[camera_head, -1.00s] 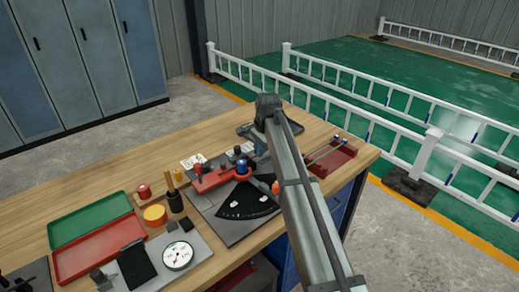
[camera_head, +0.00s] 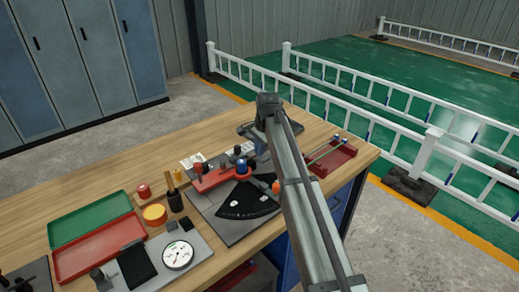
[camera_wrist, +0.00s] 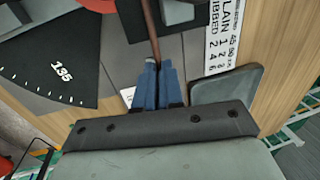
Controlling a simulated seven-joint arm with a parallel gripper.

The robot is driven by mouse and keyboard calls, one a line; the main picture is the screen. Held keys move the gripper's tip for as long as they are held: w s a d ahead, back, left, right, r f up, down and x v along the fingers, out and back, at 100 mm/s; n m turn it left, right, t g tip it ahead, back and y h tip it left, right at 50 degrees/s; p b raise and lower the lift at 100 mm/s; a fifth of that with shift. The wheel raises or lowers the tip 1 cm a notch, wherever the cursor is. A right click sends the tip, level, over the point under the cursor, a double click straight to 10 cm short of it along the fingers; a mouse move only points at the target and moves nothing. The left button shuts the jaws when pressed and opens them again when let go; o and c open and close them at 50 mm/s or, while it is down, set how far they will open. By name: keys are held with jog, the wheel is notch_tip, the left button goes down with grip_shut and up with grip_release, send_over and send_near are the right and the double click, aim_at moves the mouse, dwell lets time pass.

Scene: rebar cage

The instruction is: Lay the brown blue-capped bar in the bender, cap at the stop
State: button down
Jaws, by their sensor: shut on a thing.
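The brown bar (camera_wrist: 151,30) is between the blue fingers of my gripper (camera_wrist: 152,66) in the wrist view. It runs from the fingertips up past the top edge of that view; its blue cap is not seen there. The bender shows in the head view as a grey plate with a black angle scale (camera_head: 243,201) and a red arm (camera_head: 213,179) with upright pins. In the wrist view the scale (camera_wrist: 45,55) lies left of the bar. The fingers are over or near the bender plate; their height cannot be told. My arm hides the gripper in the head view.
A red tray (camera_head: 343,161) with at least one bar lies at the bench's right end. Green (camera_head: 90,219) and red (camera_head: 98,250) trays, a dial gauge (camera_head: 178,256) and a yellow-topped round item (camera_head: 154,213) stand at the left. A printed chart (camera_wrist: 221,35) lies beside the bender.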

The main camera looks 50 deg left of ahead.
jog(key=shift+w, duration=0.4)
jog(key=c, duration=1.2)
grip_release()
jog(key=d+r, duration=0.1)
jog(key=r, duration=0.8)
jog(key=d+r, duration=0.1)
jog(key=r, duration=0.3)
jog(key=shift+d+r, duration=0.3)
jog(key=shift+d, duration=0.05)
jog(key=shift+r, duration=2.95)
